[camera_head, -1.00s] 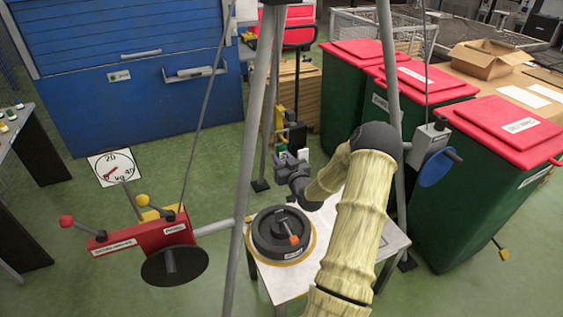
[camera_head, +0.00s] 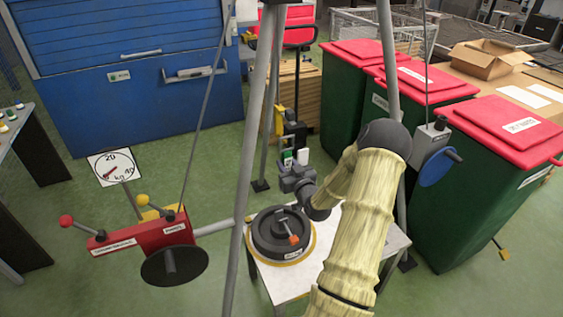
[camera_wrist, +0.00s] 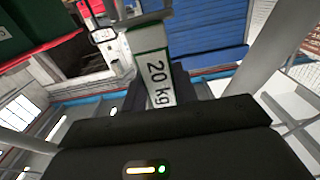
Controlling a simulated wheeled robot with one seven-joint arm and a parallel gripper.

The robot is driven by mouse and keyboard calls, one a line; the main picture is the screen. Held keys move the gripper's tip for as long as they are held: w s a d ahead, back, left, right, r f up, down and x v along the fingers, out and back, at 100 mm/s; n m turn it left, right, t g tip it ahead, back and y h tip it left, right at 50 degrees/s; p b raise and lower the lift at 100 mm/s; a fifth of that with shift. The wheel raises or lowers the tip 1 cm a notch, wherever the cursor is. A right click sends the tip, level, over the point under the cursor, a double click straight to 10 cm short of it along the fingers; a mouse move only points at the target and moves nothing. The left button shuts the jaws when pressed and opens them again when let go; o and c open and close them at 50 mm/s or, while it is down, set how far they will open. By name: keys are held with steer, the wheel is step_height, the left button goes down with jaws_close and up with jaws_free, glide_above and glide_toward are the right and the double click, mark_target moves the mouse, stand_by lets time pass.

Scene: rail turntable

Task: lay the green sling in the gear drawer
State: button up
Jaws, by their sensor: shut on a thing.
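My gripper (camera_head: 290,162) is raised beyond the small white table, near the middle of the head view. It is shut on the green sling (camera_wrist: 151,66), which in the wrist view shows as a flat piece with green edges and a white face marked "20 kg". In the head view only a small green and white bit (camera_head: 288,157) shows at the fingertips. The rest of it is hidden. A blue cabinet (camera_head: 90,105) stands at the back left, with a bar handle (camera_head: 195,72) and a small label. I cannot tell which part is the gear drawer; no open drawer shows.
A black round weight (camera_head: 268,240) sits on the white table (camera_head: 335,235). Grey tripod legs (camera_head: 247,170) rise around it. A red winch-like device (camera_head: 140,236) and a dial (camera_head: 113,168) stand left. Green bins (camera_head: 470,180) with red lids line the right. Green floor lies before the cabinet.

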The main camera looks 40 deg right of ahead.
steer(key=shift+v, duration=2.45)
steer(key=shift+w, duration=0.1)
